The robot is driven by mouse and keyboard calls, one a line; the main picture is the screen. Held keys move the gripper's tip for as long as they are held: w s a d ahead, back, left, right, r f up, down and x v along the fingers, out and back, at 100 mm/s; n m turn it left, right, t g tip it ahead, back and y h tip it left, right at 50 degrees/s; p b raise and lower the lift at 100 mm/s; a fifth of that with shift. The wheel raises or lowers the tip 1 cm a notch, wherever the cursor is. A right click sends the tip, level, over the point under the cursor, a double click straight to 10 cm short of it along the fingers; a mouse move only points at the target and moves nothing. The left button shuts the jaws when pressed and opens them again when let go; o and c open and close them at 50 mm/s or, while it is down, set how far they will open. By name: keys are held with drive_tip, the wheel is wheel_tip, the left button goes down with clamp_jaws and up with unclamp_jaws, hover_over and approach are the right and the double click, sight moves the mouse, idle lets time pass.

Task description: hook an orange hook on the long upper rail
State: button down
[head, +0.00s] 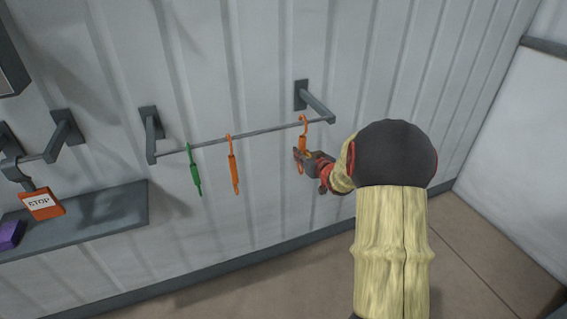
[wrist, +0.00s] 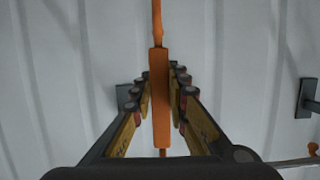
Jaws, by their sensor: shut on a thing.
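My gripper (head: 301,157) is shut on an orange hook (head: 303,139), which also stands upright between the two fingers in the wrist view (wrist: 159,100). The curved top of this hook is at the right end of the long rail (head: 265,131). I cannot tell whether it bears on the rail or is only in front of it. A second orange hook (head: 234,172) hangs near the rail's middle. A green hook (head: 195,175) hangs left of it. The gripper hides part of the held hook's lower body.
Wall brackets carry the rail at its left (head: 151,127) and right (head: 314,104) ends. A purple block (head: 10,235) is at the shelf's left. Floor to the right is clear.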

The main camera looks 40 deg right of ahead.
drive_tip(key=shift+r, duration=0.35)
drive_tip(key=shift+s+r+p, duration=0.2)
drive_tip(key=shift+r+p, duration=0.5)
drive_tip(key=shift+r, duration=0.1)
drive_tip(key=s+a+p, duration=0.1)
drive_tip(key=s+a, duration=0.1)
drive_tip(key=s, duration=0.7)
idle(0.4)
idle(0.5)
